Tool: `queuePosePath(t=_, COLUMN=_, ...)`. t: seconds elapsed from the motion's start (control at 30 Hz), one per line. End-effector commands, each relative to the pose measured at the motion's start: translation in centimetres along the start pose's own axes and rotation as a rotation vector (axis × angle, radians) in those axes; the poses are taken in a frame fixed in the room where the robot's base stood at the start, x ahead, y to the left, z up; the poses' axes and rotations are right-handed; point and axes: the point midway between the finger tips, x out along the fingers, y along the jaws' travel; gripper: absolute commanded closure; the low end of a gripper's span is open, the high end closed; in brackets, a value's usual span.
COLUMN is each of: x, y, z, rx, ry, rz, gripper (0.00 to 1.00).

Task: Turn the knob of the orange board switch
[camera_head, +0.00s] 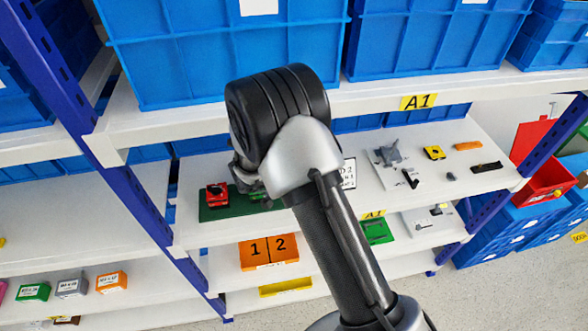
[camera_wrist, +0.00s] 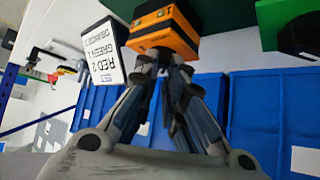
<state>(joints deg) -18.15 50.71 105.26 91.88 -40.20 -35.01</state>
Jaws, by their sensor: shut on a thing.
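The orange switch (camera_wrist: 178,40), an orange block with black parts, shows at the top middle of the wrist view. My gripper (camera_wrist: 163,60) has its fingertips together at the switch's near face, shut on its knob. The fingers cover the knob, so its angle cannot be told. In the head view my arm hides the orange switch and most of my gripper. A red switch (camera_head: 217,194) sits on the green board (camera_head: 213,213) left of my wrist. A green and black part (camera_wrist: 300,36) shows at the right of the wrist view.
A white label sign (camera_wrist: 101,52) stands close left of the orange switch; it also shows in the head view (camera_head: 349,173). Blue bins (camera_head: 228,50) fill the shelf above. Small parts lie on the white shelf (camera_head: 440,190) to the right.

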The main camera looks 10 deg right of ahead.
Motion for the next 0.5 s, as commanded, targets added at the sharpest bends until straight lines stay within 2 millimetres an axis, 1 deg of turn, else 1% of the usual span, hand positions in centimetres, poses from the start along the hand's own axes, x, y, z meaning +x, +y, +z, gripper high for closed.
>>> queuePosePath(t=0.03, x=0.2, y=0.24, z=0.16, rx=0.001, ry=-0.003, rz=0.007, gripper=1.0)
queuePosePath(t=0.4, x=0.3, y=0.32, z=0.29, rx=0.003, ry=-0.004, rz=0.011, gripper=1.0)
queuePosePath(t=0.43, x=0.3, y=0.33, z=0.29, rx=0.003, ry=-0.004, rz=0.011, gripper=0.9)
queuePosePath(t=0.5, x=0.31, y=0.35, z=0.3, rx=0.003, ry=-0.005, rz=0.011, gripper=0.85)
